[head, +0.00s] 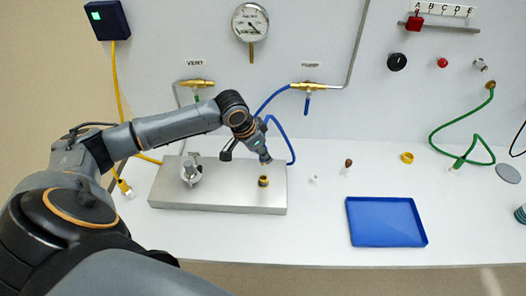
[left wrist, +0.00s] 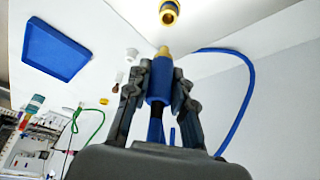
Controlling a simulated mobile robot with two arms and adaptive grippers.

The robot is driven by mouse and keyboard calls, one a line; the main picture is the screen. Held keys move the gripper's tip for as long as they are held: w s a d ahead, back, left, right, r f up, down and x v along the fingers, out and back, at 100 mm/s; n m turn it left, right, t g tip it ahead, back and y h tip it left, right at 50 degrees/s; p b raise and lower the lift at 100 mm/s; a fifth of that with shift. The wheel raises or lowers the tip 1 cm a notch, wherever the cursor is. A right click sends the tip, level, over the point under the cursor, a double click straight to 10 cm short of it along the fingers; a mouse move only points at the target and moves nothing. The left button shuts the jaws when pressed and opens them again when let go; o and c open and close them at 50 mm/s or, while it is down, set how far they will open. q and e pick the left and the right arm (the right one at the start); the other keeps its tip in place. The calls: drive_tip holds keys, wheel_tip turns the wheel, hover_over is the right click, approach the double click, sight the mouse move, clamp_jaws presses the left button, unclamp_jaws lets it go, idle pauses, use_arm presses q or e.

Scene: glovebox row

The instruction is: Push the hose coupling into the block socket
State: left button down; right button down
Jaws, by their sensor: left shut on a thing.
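My left gripper (head: 264,157) is above the right part of the metal block (head: 225,202), pointing down. In the left wrist view the left gripper (left wrist: 161,74) is shut on the hose coupling (left wrist: 160,83), a blue body with a brass tip. The block socket (head: 263,181) is a dark and yellow ring on the block's top. It also shows in the left wrist view (left wrist: 169,13), just beyond the brass tip, with a gap between them. The blue hose (head: 289,141) runs from the pump valve to the gripper. My right gripper is not in view.
A clamp-like fitting (head: 191,172) stands on the block's left part. A small white piece (head: 314,179) and a brown-topped piece (head: 347,166) stand to the right. A blue tray (head: 387,222) lies further right. A green hose (head: 446,125) hangs at the wall.

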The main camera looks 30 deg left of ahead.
sight(261, 162)
use_arm(q)
drive_tip(key=shift+r+p, duration=0.15)
drive_tip(key=shift+p, duration=0.25)
wheel_tip(261, 162, down, 2)
drive_tip(key=shift+f+b, duration=0.1)
drive_tip(key=shift+b, duration=0.4)
drive_tip(key=shift+w+f+b, duration=0.1)
drive_tip(key=shift+f+b, duration=0.65)
drive_tip(key=shift+f, duration=1.15)
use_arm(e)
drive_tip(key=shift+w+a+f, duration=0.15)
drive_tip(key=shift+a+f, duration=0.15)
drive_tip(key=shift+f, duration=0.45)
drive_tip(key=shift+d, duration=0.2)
use_arm(q)
drive_tip(key=shift+p, duration=0.3)
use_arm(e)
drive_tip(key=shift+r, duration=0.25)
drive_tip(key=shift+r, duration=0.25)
use_arm(q)
drive_tip(key=shift+p, duration=0.45)
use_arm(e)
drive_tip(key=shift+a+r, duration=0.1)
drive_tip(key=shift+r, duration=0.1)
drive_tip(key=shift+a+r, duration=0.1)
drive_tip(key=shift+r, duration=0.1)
